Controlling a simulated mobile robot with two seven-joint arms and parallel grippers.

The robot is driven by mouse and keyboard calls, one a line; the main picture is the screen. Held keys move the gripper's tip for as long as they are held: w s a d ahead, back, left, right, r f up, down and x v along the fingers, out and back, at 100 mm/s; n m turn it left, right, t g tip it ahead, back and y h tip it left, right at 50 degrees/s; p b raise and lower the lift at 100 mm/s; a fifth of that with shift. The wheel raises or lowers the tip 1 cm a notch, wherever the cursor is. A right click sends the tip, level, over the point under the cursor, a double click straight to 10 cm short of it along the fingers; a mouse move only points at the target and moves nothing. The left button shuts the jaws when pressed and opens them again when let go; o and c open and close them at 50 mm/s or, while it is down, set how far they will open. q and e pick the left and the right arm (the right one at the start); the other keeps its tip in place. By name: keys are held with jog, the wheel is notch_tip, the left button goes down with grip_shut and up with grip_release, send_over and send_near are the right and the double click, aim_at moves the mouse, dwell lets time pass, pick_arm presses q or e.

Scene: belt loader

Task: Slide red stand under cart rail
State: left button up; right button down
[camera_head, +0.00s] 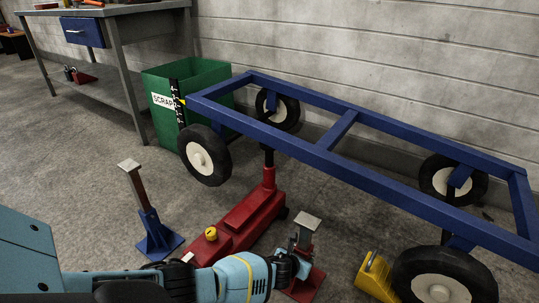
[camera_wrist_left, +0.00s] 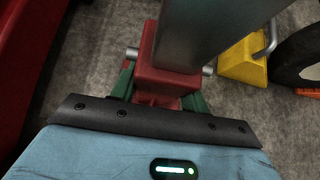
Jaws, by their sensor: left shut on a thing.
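The red stand (camera_head: 307,281) is upright in front of the cart, with a grey post and a flat square top plate. Its top shows short of the near blue cart rail (camera_head: 372,184), not under it. My left gripper (camera_head: 298,266) is shut on the stand's red socket, low down. In the left wrist view, the green fingers (camera_wrist_left: 160,93) sit on both sides of the red stand's socket (camera_wrist_left: 166,82), below the grey post. The gripper and arm hide part of the base, so I cannot tell whether it touches the floor. My right gripper is out of view.
A red floor jack (camera_head: 249,216) reaches under the rail, left of the stand. A blue stand (camera_head: 153,235) is farther left. A yellow chock (camera_head: 376,279) is by the near right wheel (camera_head: 443,283). A green scrap bin (camera_head: 212,74) and workbench (camera_head: 125,48) stand behind.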

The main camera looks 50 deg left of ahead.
pick_arm(q)
jog(key=o, duration=1.3)
jog(key=shift+w, duration=0.1)
jog(key=shift+c, duration=0.2)
jog(key=p+v, duration=0.6)
jog(key=v, duration=0.2)
jog(key=shift+p, duration=0.35)
